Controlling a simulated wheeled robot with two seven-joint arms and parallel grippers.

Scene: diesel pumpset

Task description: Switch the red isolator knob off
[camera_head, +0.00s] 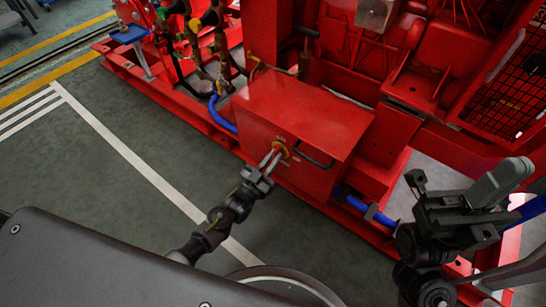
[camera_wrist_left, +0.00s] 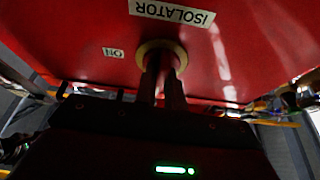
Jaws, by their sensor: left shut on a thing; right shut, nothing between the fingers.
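The red box (camera_head: 300,110) has the isolator on its near face. A yellow ring (camera_head: 283,147) surrounds the knob there. My left gripper (camera_head: 273,158) is shut on the isolator knob, its fingers reaching to the ring. In the left wrist view the yellow ring (camera_wrist_left: 167,45) sits behind my shut fingers (camera_wrist_left: 163,72), which hide most of the knob. An ISOLATOR label (camera_wrist_left: 172,13) and an ON label (camera_wrist_left: 113,53) appear upside down on the red face. My right gripper (camera_head: 503,181) is shut and empty at the right, apart from the box.
A black handle (camera_head: 314,159) is on the box face, right of the knob. Blue pipes (camera_head: 222,115) run beside the box, and another blue pipe (camera_head: 365,208) lies at lower right. Red pump machinery fills the back. The green floor (camera_head: 110,200) at left is clear.

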